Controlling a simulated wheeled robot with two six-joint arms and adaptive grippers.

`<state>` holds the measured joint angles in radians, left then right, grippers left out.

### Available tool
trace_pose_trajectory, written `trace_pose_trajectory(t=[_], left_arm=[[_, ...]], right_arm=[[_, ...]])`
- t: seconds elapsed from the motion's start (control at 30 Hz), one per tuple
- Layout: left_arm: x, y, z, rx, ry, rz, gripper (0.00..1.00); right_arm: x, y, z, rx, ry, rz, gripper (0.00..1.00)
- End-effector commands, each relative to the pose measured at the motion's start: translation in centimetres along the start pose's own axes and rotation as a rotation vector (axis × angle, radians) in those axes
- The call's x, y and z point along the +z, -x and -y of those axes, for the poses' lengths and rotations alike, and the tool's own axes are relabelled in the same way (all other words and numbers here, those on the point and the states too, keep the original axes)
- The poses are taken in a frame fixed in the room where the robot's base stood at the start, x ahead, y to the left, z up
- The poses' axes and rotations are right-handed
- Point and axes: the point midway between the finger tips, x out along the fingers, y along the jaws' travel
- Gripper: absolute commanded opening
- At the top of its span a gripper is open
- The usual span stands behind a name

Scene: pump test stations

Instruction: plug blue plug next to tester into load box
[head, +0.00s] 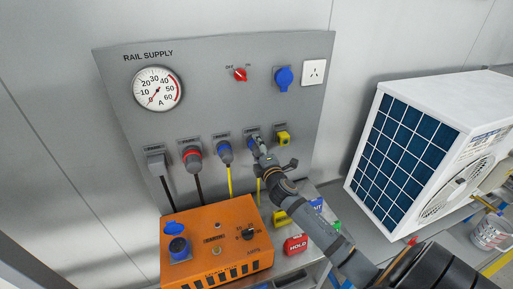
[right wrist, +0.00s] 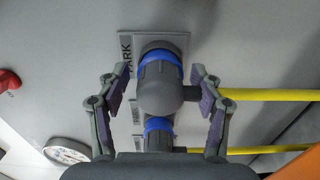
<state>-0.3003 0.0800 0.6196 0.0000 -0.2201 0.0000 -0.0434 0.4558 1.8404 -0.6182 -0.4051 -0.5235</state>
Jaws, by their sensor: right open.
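A row of parked plugs hangs on the grey rail supply panel (head: 210,110). My right gripper (head: 259,146) is at the fourth holder from the left, at a blue plug (head: 252,143) partly hidden by it. In the right wrist view this plug (right wrist: 160,85), grey with a blue ring and a yellow cable, sits in a PARK holder between my open fingers (right wrist: 160,92). Another blue plug (head: 224,150) with a yellow cable hangs just left of it. My left gripper is not in view.
Grey (head: 156,162) and red (head: 192,155) plugs hang further left, and a yellow piece (head: 283,138) hangs right. A white fan unit (head: 430,140) and a mug (head: 490,232) stand at right.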

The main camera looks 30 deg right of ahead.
Motion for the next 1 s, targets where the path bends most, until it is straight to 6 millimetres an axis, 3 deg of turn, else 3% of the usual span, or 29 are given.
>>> trace_pose_trajectory(t=[0.1,0.6,1.0], left_arm=[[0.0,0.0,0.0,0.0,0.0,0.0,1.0],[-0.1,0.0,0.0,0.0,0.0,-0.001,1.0],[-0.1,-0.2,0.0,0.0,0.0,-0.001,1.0]], right_arm=[[0.0,0.0,0.0,0.0,0.0,0.0,0.66],[0.0,0.0,0.0,0.0,0.0,0.0,0.0],[0.0,1.0,0.0,0.001,0.002,-0.001,0.0]])
